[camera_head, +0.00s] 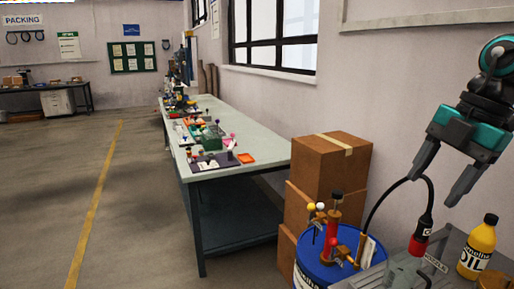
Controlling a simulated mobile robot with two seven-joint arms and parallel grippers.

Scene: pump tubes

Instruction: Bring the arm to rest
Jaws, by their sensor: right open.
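My right gripper (439,180) is raised at the right of the head view, with teal and black housing and two grey fingers spread apart. Nothing is between the fingers. It hangs above a grey surface with a red and black pump part (421,235) and a yellow oil bottle (477,247). A black hose (376,205) arches from near the red and black part down to the blue drum (317,272). My left gripper is not in view.
Stacked cardboard boxes (325,168) stand beside the drum against the wall. A long workbench (262,147) with many small items runs along the wall. The floor to the left, with a yellow line (97,200), is clear. A packing table (60,87) stands far back.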

